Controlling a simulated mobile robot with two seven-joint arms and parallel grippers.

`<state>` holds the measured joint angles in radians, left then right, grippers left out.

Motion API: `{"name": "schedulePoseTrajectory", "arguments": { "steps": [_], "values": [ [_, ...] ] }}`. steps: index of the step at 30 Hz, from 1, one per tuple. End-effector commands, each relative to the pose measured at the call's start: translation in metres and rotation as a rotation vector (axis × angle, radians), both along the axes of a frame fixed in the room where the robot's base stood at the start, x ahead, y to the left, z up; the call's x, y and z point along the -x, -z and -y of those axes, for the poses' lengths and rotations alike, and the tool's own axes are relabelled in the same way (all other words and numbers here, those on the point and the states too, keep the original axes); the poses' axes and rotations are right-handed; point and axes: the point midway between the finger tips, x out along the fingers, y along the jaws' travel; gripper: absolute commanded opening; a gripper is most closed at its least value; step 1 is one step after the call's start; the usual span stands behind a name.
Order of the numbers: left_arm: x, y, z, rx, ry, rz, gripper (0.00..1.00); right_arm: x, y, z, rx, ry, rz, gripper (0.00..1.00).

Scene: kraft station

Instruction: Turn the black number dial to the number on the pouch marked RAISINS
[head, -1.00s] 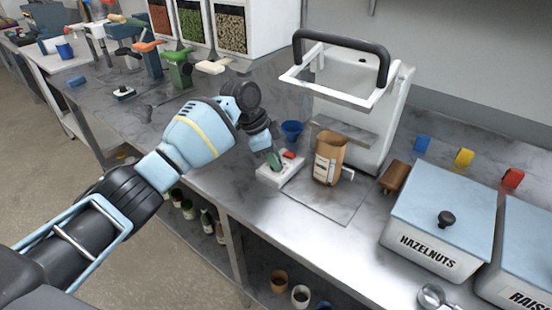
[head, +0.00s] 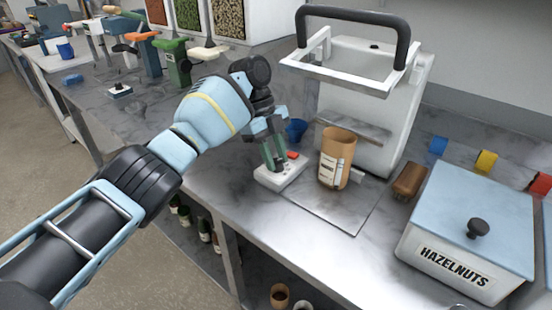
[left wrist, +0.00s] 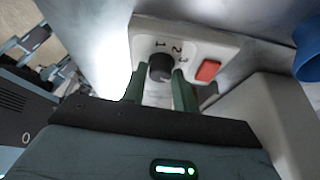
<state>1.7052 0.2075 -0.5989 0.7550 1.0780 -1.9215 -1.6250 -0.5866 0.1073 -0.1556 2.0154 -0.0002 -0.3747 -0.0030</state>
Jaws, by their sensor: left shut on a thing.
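The black number dial (left wrist: 160,68) sits on a small white control box (left wrist: 213,45), with the numbers 1, 2 and 3 around it and a red button (left wrist: 207,71) beside it. My left gripper (left wrist: 160,85) has its two green fingers shut on the dial, one on each side. In the head view the gripper (head: 273,165) stands over the box (head: 289,178) and hides the dial. The brown pouch (head: 335,160) stands upright to the right of the box. Its white label (head: 330,168) is too small to read. My right gripper is out of view.
A white press with a black handle (head: 402,40) stands behind the pouch. A blue cup (head: 296,130) is behind the box and also shows in the left wrist view (left wrist: 308,50). A HAZELNUTS bin (head: 470,225) is at right. Bare bench lies in front (head: 275,222).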

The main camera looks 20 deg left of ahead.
Motion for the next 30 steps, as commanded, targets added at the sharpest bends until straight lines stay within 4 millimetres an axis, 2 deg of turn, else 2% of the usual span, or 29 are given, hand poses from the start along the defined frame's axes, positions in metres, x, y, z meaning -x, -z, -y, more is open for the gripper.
{"name": "schedulePoseTrajectory", "arguments": {
  "steps": [1,19,20,24,30],
  "values": [
    [0.0008,0.0047,0.0002,-0.003,0.014,-0.007,0.06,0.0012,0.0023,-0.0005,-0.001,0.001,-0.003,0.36],
    [0.0008,0.0036,-0.0004,-0.004,0.050,-0.007,0.06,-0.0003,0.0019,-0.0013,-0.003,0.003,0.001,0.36],
    [0.0009,0.0036,-0.0004,-0.004,0.050,-0.007,0.31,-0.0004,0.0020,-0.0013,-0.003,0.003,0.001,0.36],
    [0.0006,0.0029,-0.0003,-0.004,0.051,-0.006,0.49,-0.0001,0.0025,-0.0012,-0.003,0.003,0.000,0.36],
    [0.0002,0.0014,-0.0001,-0.002,0.050,-0.002,0.50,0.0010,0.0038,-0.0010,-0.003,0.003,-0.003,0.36]
  ]
}}
